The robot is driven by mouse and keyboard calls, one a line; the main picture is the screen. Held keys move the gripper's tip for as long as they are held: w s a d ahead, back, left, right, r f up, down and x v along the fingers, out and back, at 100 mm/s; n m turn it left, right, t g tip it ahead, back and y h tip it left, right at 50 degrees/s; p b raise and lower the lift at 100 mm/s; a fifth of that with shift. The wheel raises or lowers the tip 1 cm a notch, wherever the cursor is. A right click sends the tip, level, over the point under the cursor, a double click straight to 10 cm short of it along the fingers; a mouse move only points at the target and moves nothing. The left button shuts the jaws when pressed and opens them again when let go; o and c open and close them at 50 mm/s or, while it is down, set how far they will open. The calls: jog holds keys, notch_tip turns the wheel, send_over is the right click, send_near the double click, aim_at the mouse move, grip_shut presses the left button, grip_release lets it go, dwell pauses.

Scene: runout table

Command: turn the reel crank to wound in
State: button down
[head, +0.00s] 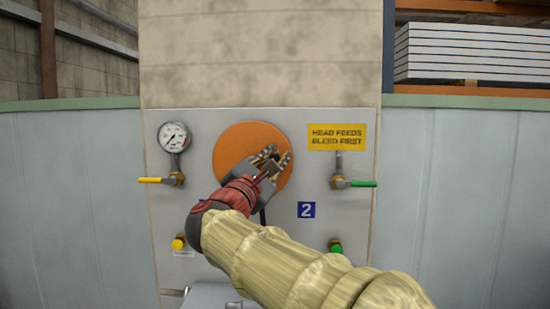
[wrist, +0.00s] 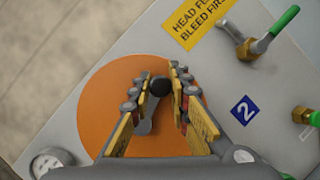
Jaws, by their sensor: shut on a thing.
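The reel is an orange disc (head: 232,144) on the grey wall panel, and it also fills the middle of the wrist view (wrist: 98,90). Its crank (wrist: 146,122) is a grey arm with a dark round knob (wrist: 160,86) at the end. My gripper (head: 272,158) is in front of the disc, right of its centre in the head view. In the wrist view its two yellow-padded fingers (wrist: 162,90) stand on either side of the knob and are shut on it. In the head view my gripper hides most of the crank.
A gauge (head: 173,137) and a yellow-handled valve (head: 155,180) are left of the reel. A green-handled valve (head: 357,183) is on the right, under a yellow sign (head: 337,137). A blue "2" plate (head: 306,209) sits below right. Yellow (head: 179,243) and green (head: 336,247) knobs are lower down.

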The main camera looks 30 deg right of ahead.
jog(key=shift+f+b, duration=0.2)
jog(key=shift+b, duration=0.1)
dwell(0.4)
jog(key=f+m+g+b, duration=0.1)
jog(key=m+b, duration=0.1)
jog(key=m, duration=0.1)
jog(key=f+m+g+y+b, duration=0.1)
jog(key=f+m+b, duration=0.1)
jog(key=m+b, duration=0.1)
jog(key=f+m+g+y+b, duration=0.1)
jog(key=f+m+b, duration=0.1)
jog(key=m+b, duration=0.1)
jog(key=shift+w+a+f+m+g, duration=0.25)
jog(key=shift+m+g, duration=0.15)
jog(key=shift+m, duration=0.3)
jog(key=w+a+f+m+y+b, duration=0.3)
jog(key=a+m+y, duration=0.1)
jog(key=m, duration=0.4)
jog(key=shift+a+m+t+y, duration=0.3)
jog(key=shift+a+m+y, duration=0.1)
jog(key=shift+y, duration=0.3)
jog(key=shift+f, duration=0.1)
